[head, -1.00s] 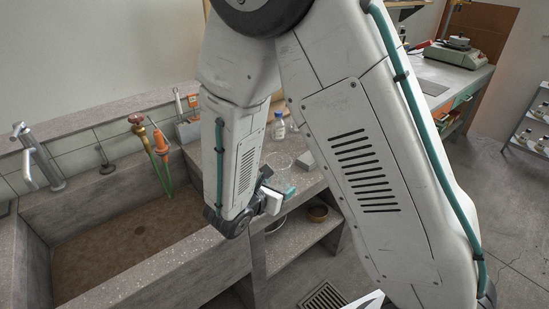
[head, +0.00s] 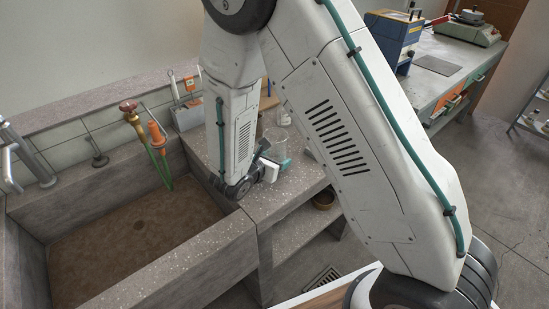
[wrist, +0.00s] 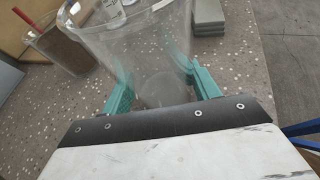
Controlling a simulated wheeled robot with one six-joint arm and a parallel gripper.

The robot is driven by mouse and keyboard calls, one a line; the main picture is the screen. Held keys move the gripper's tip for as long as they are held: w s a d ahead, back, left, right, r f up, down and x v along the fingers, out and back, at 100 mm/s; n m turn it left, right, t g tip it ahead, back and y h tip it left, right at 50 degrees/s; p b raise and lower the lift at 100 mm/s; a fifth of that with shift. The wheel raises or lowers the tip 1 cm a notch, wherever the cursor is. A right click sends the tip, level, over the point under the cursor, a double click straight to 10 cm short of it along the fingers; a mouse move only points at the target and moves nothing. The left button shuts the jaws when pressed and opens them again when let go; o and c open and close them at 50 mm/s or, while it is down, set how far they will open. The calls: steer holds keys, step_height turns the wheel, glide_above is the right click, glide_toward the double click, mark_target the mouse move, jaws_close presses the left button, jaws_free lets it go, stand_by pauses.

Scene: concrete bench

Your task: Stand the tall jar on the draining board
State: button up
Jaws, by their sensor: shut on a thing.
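The tall jar (wrist: 150,40) is clear, see-through glass with a wide rim. It is between the teal fingers of my gripper (wrist: 162,85) in the wrist view, and the gripper is shut on it. In the head view the gripper (head: 277,166) is low over the speckled stone top beside the sink, and part of the clear jar (head: 276,138) shows behind it. This speckled top (head: 285,194) appears to be the draining board. I cannot tell whether the jar's base touches it.
The sink (head: 125,215) lies to the left, with a hose and taps at its back. A clear beaker with brown contents and a red stick (wrist: 65,50) stands near the jar. Grey stacked slabs (wrist: 208,18) lie to the right.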

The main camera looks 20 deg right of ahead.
steer(key=shift+f, duration=0.2)
steer(key=o, duration=1.2)
steer(key=shift+r, duration=0.15)
steer(key=shift+s+a+r, duration=0.15)
steer(key=shift+a, duration=0.1)
steer(key=v, duration=1.1)
steer(key=shift+s+a, duration=0.1)
steer(key=shift+s, duration=0.1)
